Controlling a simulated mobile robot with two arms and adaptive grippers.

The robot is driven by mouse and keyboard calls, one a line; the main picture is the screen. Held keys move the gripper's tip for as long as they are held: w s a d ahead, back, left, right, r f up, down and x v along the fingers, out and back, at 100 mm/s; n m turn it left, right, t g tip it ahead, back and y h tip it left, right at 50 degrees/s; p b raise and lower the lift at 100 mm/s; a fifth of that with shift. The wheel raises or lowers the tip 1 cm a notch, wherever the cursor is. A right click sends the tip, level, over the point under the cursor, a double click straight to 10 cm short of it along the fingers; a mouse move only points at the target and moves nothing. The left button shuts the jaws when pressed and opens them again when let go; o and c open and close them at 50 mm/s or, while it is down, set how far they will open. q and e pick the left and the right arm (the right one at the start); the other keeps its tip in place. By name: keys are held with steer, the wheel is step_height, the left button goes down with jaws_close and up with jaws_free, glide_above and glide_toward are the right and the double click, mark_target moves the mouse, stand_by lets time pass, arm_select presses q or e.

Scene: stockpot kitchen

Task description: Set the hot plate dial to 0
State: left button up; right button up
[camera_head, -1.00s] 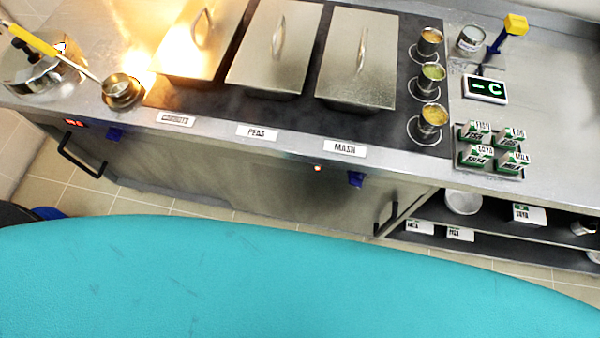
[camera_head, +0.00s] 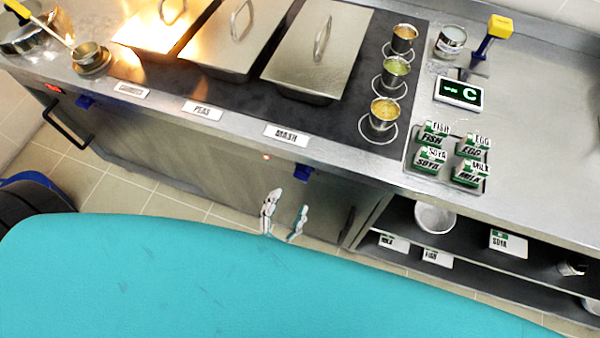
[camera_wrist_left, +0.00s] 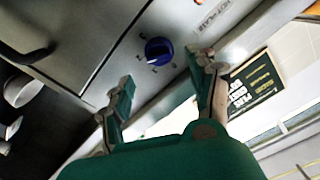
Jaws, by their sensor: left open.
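Two blue dials sit on the counter's steel front in the head view: one at the left (camera_head: 85,101) near a red display, one right of centre (camera_head: 303,172) below the MASH label. My left gripper (camera_head: 287,204) is open and empty, just below the right-hand dial. In the left wrist view a blue dial (camera_wrist_left: 158,50) with small marks around it lies beyond and between the open fingertips (camera_wrist_left: 165,78), apart from them. My right gripper is not in view.
Lidded pans (camera_head: 320,50), sauce cups (camera_head: 384,113) and small cartons (camera_head: 448,158) stand on the counter. A cabinet handle (camera_head: 66,127) sticks out at the left. An open shelf (camera_head: 470,222) is at the right. A turquoise surface fills the foreground.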

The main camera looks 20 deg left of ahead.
mark_target(300, 179)
arm_select(q)
steer(key=w, duration=0.6)
steer(key=shift+w+d, duration=0.2)
steer(key=shift+w, duration=1)
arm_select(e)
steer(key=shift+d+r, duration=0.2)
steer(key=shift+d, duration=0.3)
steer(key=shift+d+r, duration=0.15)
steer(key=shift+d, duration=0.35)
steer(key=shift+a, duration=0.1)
arm_select(q)
steer(key=c, duration=1.1)
steer(key=shift+p, duration=0.3)
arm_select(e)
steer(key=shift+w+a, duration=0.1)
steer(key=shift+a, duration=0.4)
